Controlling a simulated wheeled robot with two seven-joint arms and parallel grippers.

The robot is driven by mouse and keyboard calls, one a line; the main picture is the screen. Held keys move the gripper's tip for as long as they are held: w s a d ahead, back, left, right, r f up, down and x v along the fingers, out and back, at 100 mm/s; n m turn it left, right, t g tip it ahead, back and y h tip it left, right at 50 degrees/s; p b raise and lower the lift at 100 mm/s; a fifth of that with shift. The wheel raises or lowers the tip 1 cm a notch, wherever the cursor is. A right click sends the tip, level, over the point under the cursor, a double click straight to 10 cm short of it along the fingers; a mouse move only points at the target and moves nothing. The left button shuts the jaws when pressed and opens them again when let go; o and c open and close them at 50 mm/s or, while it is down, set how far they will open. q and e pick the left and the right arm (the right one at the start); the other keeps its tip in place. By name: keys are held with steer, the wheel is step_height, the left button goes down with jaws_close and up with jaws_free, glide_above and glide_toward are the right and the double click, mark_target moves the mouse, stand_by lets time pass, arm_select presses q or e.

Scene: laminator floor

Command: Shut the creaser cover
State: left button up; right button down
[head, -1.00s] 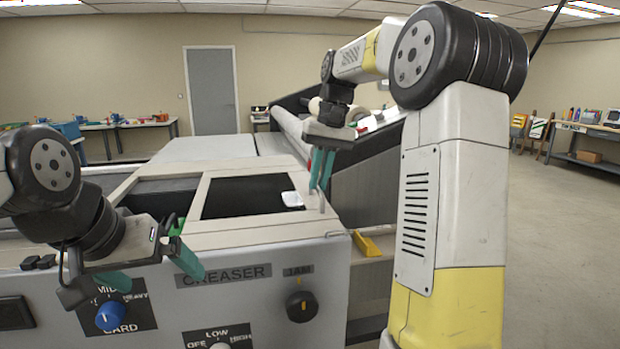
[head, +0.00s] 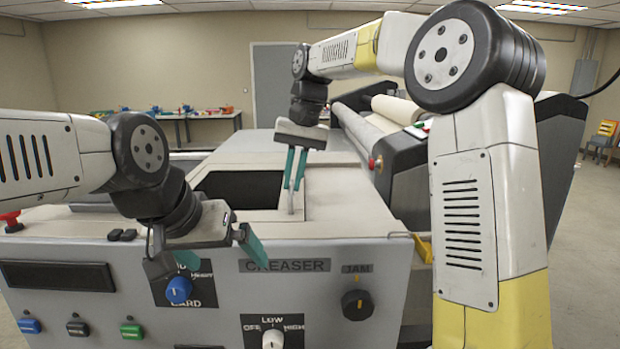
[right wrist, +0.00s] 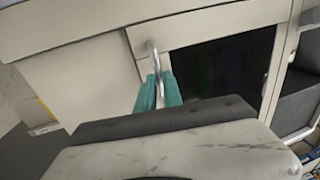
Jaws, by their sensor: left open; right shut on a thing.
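My right gripper (head: 293,187) is shut on this handle from above. The handle (right wrist: 153,55) shows between the teal fingertips (right wrist: 158,84) in the right wrist view, with the dark panel to their right. My left gripper (head: 219,253) is open and empty in front of the machine's front panel.
The front panel carries a blue knob (head: 178,290), a black jam knob (head: 357,305) and a white knob (head: 273,338). A red button (head: 11,218) stands at the far left. A roller unit (head: 375,125) rises behind on the right. The light deck (head: 340,190) right of the handle is bare.

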steer(key=shift+a, duration=0.3)
steer(key=c, duration=1.5)
jaws_free()
steer(key=shift+a, duration=0.1)
steer(key=shift+r, duration=0.15)
steer(key=shift+d+r, duration=0.25)
steer(key=shift+r, duration=0.1)
steer(key=r, duration=0.4)
steer(key=d+r, duration=0.1)
steer(key=r, duration=0.1)
steer(key=shift+d+r, duration=0.1)
steer(key=shift+r, duration=0.25)
steer(key=shift+d, duration=0.1)
